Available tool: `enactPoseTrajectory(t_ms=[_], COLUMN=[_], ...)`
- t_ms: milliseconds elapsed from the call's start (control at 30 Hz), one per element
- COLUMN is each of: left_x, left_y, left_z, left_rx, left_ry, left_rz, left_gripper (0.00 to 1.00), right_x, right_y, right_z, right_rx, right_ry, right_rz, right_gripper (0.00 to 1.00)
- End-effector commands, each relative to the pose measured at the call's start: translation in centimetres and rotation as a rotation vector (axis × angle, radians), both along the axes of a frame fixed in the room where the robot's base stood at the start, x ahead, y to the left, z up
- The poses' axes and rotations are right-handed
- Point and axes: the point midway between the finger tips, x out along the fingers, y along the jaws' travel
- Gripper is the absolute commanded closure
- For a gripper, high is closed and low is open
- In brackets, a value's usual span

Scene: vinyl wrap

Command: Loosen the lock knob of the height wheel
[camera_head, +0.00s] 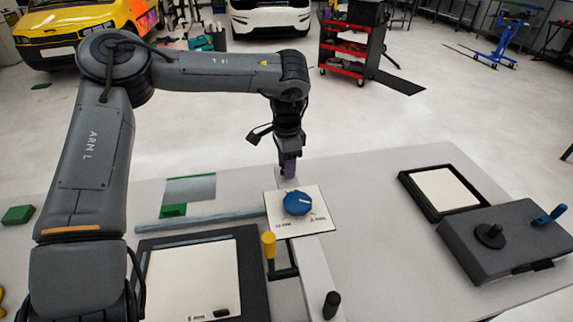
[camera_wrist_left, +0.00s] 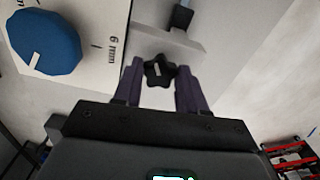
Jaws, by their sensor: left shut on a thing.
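The height wheel (camera_head: 297,204) is a blue knob with a white pointer line, on a white scale plate (camera_head: 318,222). In the left wrist view the wheel (camera_wrist_left: 52,42) is at upper left, beside a "6 mm" mark on the plate (camera_wrist_left: 100,70). The lock knob (camera_wrist_left: 158,71) is a small black star-shaped knob with a white line on it. My left gripper (camera_head: 288,172) points down just behind the plate. In the wrist view its purple fingers (camera_wrist_left: 159,80) stand on both sides of the lock knob, shut on it. The head view hides this knob. My right gripper is not in view.
A yellow-topped handle (camera_head: 269,245) and a black knob (camera_head: 331,304) stand in front of the plate. A framed panel (camera_head: 255,290) lies at front left. A dark box (camera_head: 505,240) with a blue handle (camera_head: 549,215) and another framed tray (camera_head: 409,190) are at right.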

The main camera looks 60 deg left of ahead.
Motion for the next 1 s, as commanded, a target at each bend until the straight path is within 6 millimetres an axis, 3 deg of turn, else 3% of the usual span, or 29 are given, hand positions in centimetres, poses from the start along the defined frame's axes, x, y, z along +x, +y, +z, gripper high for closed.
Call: enactPoseTrajectory(t_ms=[267,300,467,800,1000], left_x=[0.0,0.0,0.0,0.0,0.1], left_y=[0.0,0.0,0.0,0.0,0.0], left_z=[0.1,0.1,0.1,0.3,2.3], left_rx=[0.0,0.0,0.0,0.0,0.001], left_ry=[-0.001,-0.001,-0.001,-0.001,-0.003], left_rz=[0.002,0.002,0.001,0.001,0.002], left_gripper=[0.89,0.57,0.34,0.34,0.34], right_x=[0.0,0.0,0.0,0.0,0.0], right_y=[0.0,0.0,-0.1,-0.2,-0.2], right_z=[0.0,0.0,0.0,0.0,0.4], right_rx=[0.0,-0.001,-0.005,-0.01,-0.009], right_ry=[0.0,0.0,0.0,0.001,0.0], right_rz=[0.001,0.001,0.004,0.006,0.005], right_gripper=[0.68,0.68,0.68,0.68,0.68])
